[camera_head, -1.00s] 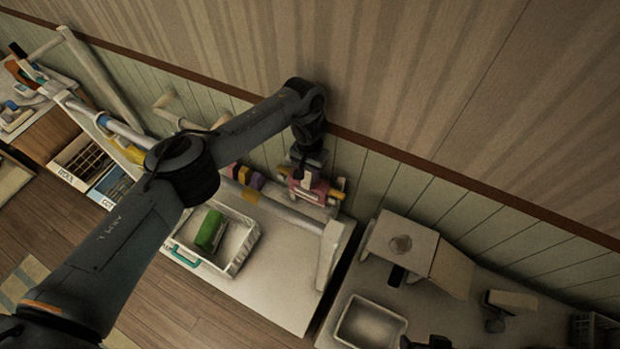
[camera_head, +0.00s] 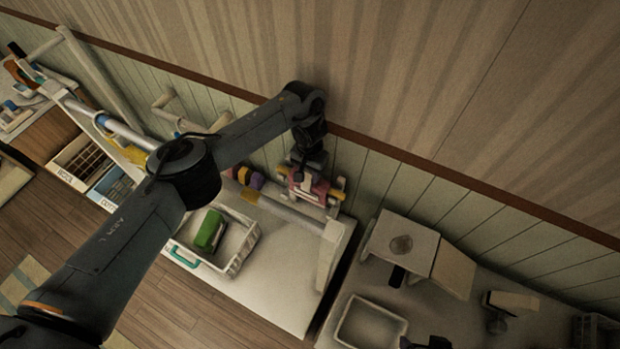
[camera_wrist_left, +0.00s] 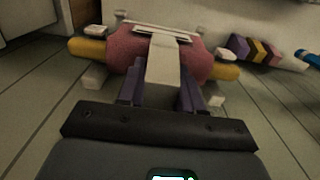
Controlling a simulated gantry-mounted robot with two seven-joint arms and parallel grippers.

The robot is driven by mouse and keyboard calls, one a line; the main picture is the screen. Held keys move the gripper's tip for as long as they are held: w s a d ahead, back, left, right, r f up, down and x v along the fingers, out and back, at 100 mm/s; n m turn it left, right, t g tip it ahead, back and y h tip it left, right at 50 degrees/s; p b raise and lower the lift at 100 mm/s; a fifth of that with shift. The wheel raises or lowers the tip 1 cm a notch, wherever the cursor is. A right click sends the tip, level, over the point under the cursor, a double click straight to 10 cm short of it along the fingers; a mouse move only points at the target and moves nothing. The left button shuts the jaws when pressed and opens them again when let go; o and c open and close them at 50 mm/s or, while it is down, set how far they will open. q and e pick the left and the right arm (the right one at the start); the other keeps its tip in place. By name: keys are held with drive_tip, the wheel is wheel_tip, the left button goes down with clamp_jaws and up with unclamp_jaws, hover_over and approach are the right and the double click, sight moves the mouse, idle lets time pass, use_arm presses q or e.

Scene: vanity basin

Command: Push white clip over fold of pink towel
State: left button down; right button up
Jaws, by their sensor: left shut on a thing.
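A pink towel (camera_head: 297,191) is draped as a roll over a yellow bar (camera_wrist_left: 88,47) by the panelled wall. It also shows in the left wrist view (camera_wrist_left: 124,50), across the upper middle. My left gripper (camera_head: 311,176) is in front of the towel, and its purple fingers (camera_wrist_left: 160,92) are shut on the white clip (camera_wrist_left: 162,66). The clip is a pale strip running from between the fingers onto the middle of the towel, with a wider flat part at the towel's top. Whether the clip grips the fold cannot be told. My right gripper is not recognisable.
Purple and yellow blocks (camera_head: 245,177) sit left of the towel. A white basket (camera_head: 250,238) with a green item (camera_head: 208,231) stands on the counter below. A white rail post (camera_head: 329,262) rises at the counter's right end. The counter front is clear.

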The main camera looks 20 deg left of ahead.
use_arm(q)
drive_tip(key=shift+f, duration=0.1)
drive_tip(key=c, duration=0.7)
unclamp_jaws()
drive_tip(key=shift+o, duration=0.2)
drive_tip(key=shift+r, duration=0.2)
wheel_tip(320, 180, up, 9)
drive_tip(key=p, duration=0.3)
drive_tip(key=shift+f, duration=0.2)
drive_tip(key=shift+r+p, duration=0.3)
drive_tip(key=shift+r, duration=0.65)
